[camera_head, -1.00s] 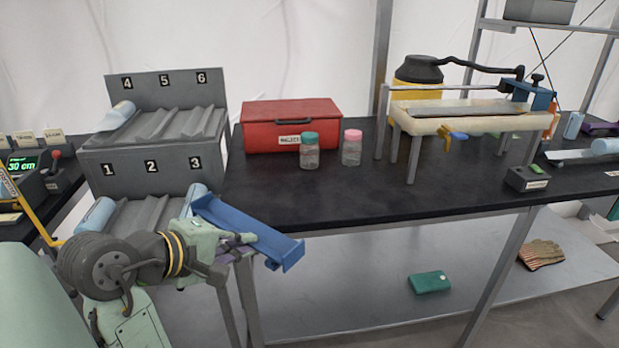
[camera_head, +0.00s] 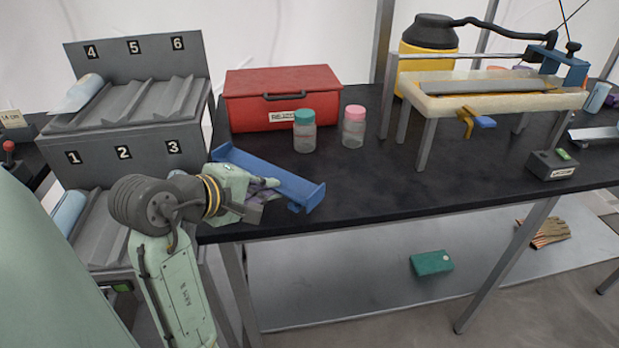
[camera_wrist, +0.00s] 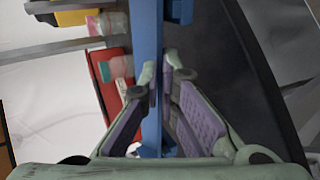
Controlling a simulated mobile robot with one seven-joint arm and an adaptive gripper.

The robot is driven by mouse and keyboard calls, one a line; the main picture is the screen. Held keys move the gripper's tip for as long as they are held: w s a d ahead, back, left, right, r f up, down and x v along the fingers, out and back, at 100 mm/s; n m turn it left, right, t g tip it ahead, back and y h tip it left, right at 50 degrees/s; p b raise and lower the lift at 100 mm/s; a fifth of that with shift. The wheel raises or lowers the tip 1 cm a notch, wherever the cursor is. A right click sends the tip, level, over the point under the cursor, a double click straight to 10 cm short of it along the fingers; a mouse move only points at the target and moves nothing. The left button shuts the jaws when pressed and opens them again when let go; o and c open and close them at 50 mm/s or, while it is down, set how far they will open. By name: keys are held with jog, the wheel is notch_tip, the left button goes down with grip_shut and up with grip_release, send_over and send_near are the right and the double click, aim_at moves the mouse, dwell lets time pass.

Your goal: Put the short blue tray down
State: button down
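The short blue tray (camera_head: 272,178) is a narrow channel with raised ends. It lies slantwise at the table's front left, beside the numbered rack. My gripper (camera_head: 262,190) is at the tray's near long side, shut on it. In the wrist view the tray (camera_wrist: 148,30) runs between the purple-padded fingers of my gripper (camera_wrist: 162,80). The tray is over or on the black tabletop (camera_head: 375,185); I cannot tell whether its underside touches. My gripper hides part of the near side.
The grey numbered rack (camera_head: 115,150) stands close at left. Behind the tray are a red box (camera_head: 282,90), a green-lidded jar (camera_head: 304,132) and a pink-lidded jar (camera_head: 353,127). A white stand (camera_head: 490,102) is further right. The tabletop right of the tray is clear.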

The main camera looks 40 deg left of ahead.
jog(key=w, duration=0.3)
jog(key=w+d+p, duration=0.1)
jog(key=w, duration=0.2)
jog(key=w+d+f+p, duration=0.1)
jog(key=w, duration=0.3)
jog(key=shift+d, duration=0.1)
jog(key=shift+f+p, duration=0.45)
jog(key=shift+f, duration=1.3)
jog(key=shift+f, duration=0.15)
jog(key=c, duration=2.1)
grip_release()
